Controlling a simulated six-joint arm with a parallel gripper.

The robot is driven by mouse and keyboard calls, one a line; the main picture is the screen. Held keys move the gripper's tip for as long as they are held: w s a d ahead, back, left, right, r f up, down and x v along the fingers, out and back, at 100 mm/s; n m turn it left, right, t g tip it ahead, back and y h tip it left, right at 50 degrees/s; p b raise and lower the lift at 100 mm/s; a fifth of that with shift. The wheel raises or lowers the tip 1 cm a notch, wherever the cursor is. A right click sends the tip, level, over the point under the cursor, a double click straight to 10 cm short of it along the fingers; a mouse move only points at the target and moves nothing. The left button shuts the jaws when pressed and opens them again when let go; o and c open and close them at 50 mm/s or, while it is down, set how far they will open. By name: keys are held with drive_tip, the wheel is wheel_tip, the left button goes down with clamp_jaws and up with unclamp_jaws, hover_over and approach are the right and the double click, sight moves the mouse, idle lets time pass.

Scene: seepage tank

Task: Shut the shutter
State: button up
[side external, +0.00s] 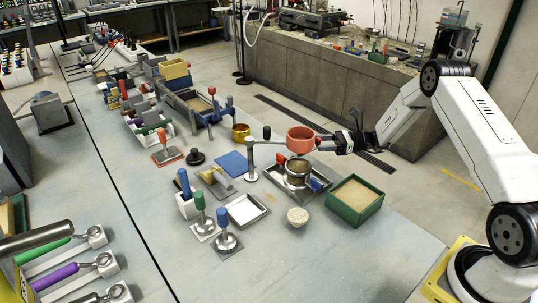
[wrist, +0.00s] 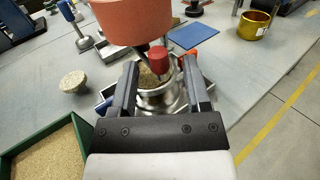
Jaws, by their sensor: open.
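An orange-red hopper (side external: 300,138) is held on a stand arm above a metal pot (side external: 298,173). In the wrist view the hopper (wrist: 128,18) fills the upper middle, and the pot (wrist: 158,98) with sandy fill shows below. A red knob (wrist: 158,58) on a short dark stem lies between my fingers near the hopper's underside; it looks like the shutter's handle. The shutter plate itself is hidden, so I cannot tell its position. My gripper (wrist: 160,66) is open, with a finger on each side of the knob. In the side view my gripper (side external: 338,144) is at the hopper's right.
The pot stands in a metal tray (side external: 272,178). A green box of sand (side external: 354,200) stands to the right, and a pale round lump (side external: 297,217) lies in front. The stand post (side external: 251,160), a blue mat (side external: 231,164) and a brass cup (side external: 241,132) are left.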

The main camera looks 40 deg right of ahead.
drive_tip(key=shift+w+a, duration=0.25)
drive_tip(key=shift+a, duration=0.1)
clamp_jaws()
drive_tip(key=shift+s+m+t+h, duration=0.2)
drive_tip(key=shift+m+t+h, duration=0.1)
drive_tip(key=shift+s+a+m+t+h, duration=0.3)
drive_tip(key=shift+s+m+t+h, duration=0.25)
drive_tip(key=shift+m+t+h, duration=0.85)
drive_tip(key=shift+s+a+m+t+h, duration=0.45)
drive_tip(key=shift+m+t+h, duration=0.45)
drive_tip(key=shift+h, duration=0.9)
drive_tip(key=shift+s+a+m+t+h, duration=0.2)
drive_tip(key=shift+s+m+t+h, duration=0.55)
drive_tip(key=shift+m+h, duration=0.75)
drive_tip(key=shift+w, duration=0.1)
unclamp_jaws()
